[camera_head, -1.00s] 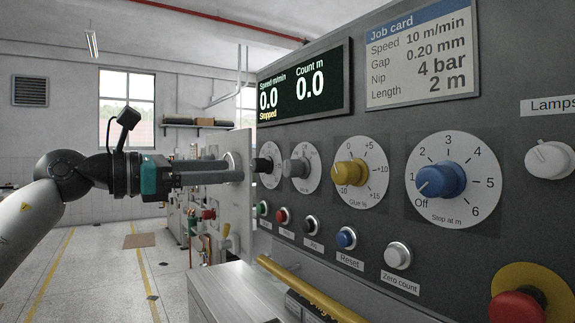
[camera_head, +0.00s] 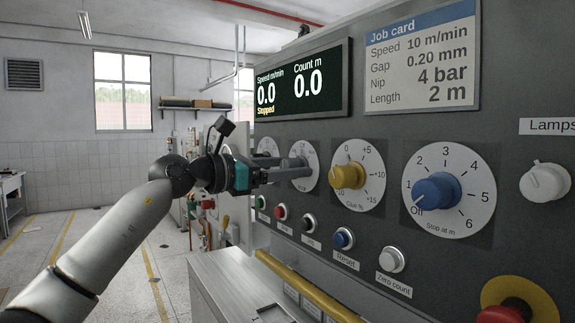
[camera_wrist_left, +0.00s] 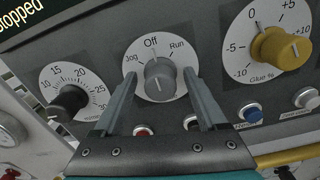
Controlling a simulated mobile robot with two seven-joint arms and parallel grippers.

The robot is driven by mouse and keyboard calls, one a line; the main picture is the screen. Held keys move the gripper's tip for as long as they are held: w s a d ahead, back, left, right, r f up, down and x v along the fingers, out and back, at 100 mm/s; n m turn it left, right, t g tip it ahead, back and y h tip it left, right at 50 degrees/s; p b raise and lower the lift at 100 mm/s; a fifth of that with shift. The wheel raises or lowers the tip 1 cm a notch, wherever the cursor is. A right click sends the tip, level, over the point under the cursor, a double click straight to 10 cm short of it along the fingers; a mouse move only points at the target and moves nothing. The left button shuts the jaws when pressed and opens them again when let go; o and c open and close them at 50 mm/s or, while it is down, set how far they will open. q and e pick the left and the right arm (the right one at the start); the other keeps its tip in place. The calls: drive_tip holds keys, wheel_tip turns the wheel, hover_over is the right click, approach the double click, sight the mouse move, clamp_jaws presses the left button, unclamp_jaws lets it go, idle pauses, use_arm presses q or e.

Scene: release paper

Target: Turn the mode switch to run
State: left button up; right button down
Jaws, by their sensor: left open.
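The mode switch (camera_wrist_left: 158,77) is a grey knob on a round white dial marked Jog, Off and Run. Its white pointer line aims up at Off in the left wrist view. In the head view its dial (camera_head: 311,155) is partly covered by my gripper. My left gripper (camera_head: 298,168) is open in front of this dial. In the left wrist view its two fingers (camera_wrist_left: 161,74) reach up on either side of the knob, with gaps showing; I cannot tell how deep they sit around it. My right gripper is not in view.
A black knob (camera_wrist_left: 68,103) is left of the mode switch and a yellow glue knob (camera_head: 347,175) is right of it. Push buttons, including a blue Reset button (camera_head: 342,238), line the panel below. A yellow rail (camera_head: 300,285) runs beneath. The display (camera_head: 303,82) reads Stopped.

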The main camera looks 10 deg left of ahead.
use_arm(q)
clamp_jaws()
idle(0.6)
